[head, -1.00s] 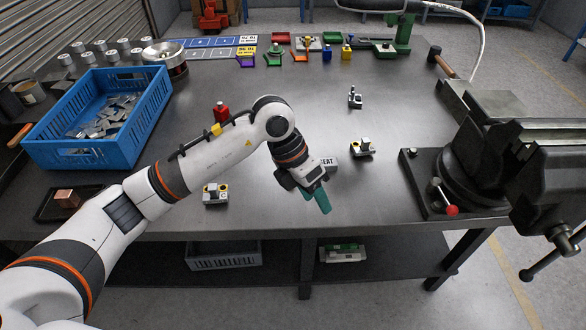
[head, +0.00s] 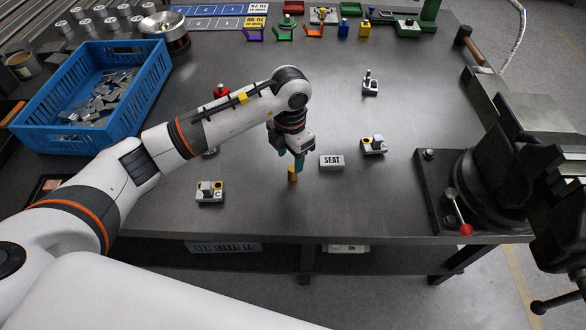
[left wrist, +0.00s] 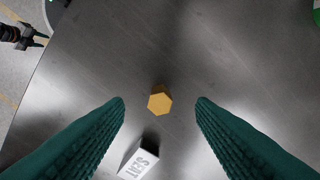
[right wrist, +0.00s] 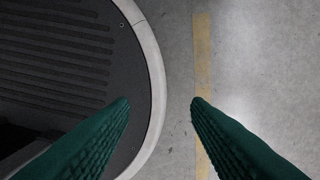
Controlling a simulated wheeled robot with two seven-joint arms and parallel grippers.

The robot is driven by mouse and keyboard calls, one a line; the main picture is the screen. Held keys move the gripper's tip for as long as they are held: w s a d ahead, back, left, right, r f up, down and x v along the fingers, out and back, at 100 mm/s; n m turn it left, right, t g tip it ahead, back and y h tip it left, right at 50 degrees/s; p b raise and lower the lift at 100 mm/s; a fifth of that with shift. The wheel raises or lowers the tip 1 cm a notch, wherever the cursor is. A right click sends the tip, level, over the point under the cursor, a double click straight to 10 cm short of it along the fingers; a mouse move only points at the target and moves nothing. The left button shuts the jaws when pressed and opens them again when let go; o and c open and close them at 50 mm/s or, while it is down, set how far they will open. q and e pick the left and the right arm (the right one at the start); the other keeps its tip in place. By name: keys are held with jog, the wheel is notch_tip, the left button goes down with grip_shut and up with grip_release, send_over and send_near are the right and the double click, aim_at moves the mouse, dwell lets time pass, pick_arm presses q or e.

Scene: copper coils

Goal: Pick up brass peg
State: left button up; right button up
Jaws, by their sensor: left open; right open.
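The brass peg (head: 292,173) stands upright on the steel bench, just left of the block marked SEAT. In the left wrist view its hexagonal top (left wrist: 159,101) lies between and beyond the two green fingertips, apart from both. My left gripper (head: 291,160) is open and empty, pointing down just above and behind the peg; it also shows in the left wrist view (left wrist: 160,100). My right gripper (right wrist: 160,101) is open and empty over the floor, away from the bench; it is not seen in the head view.
The SEAT block (head: 331,162) is close to the peg. Small grey fixtures stand at left (head: 210,192), right (head: 373,146) and behind (head: 370,83). A blue crate (head: 136,127) of metal pieces is at left, a vise (head: 490,185) at right. The front bench strip is clear.

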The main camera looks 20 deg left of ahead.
aim_at(293, 168)
pick_arm(q)
jog(key=shift+w+d+f, duration=0.1)
jog(key=shift+f, duration=0.6)
notch_tip(293, 168, down, 4)
jog(key=shift+w+d+r+p, duration=0.15)
jog(key=shift+r+p, duration=0.05)
jog(key=shift+p, duration=0.5)
jog(key=shift+f, duration=0.4)
pick_arm(e)
jog(key=shift+w+a+r, duration=0.2)
jog(key=shift+w+r, duration=0.6)
jog(key=shift+w, duration=0.25)
pick_arm(q)
jog(key=shift+c, duration=0.2)
pick_arm(e)
jog(key=shift+s, duration=0.1)
pick_arm(q)
grip_shut()
pick_arm(e)
jog(key=shift+s, duration=0.15)
